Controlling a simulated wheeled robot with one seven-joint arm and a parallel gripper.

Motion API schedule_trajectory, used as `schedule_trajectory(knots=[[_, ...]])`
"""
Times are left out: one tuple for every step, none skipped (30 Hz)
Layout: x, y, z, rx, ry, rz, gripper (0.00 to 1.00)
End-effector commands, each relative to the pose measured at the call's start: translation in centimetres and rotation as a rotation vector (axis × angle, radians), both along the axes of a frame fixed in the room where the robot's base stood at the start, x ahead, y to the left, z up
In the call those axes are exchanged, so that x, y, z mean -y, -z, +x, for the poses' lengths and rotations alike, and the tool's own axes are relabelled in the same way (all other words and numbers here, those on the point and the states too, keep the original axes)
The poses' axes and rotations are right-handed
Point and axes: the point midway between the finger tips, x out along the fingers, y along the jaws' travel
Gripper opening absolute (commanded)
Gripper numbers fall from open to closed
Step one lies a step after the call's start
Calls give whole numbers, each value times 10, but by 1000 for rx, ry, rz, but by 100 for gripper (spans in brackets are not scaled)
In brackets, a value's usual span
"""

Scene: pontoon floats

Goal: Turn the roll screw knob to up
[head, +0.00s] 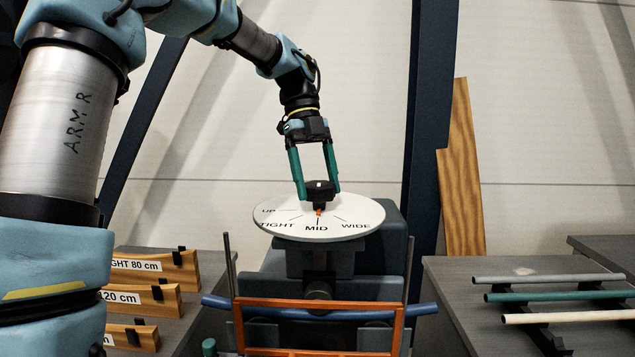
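The roll screw knob (320,194) is a small black block with a light mark on top and an orange pointer below it. It sits at the middle of a white round dial (285,222) marked UP, TIGHT, MID and WIDE. The orange pointer (318,212) points towards MID.
The dial stands on a blue-grey machine with an orange frame (320,303) and blue bar in front. Wooden blocks with length labels (155,268) lie on the left bench. Coloured rods (550,296) rest on the right bench. A dark blue post (428,130) rises behind.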

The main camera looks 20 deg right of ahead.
Motion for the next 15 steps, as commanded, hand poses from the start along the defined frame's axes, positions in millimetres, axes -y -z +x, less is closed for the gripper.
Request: schedule_trajectory(knots=[[0,0,0,0,0,0,72],[0,0,0,0,0,0,68],[0,0,0,0,0,0,64],[0,0,0,0,0,0,61],[0,0,0,0,0,0,57],[0,0,0,0,0,0,53],[0,0,0,0,0,0,49],[0,0,0,0,0,0,46],[0,0,0,0,0,0,42],[0,0,0,0,0,0,38],[0,0,0,0,0,0,35],[0,0,0,0,0,0,30],[0,0,0,0,0,0,27],[0,0,0,0,0,0,24],[0,0,0,0,0,0,19]])
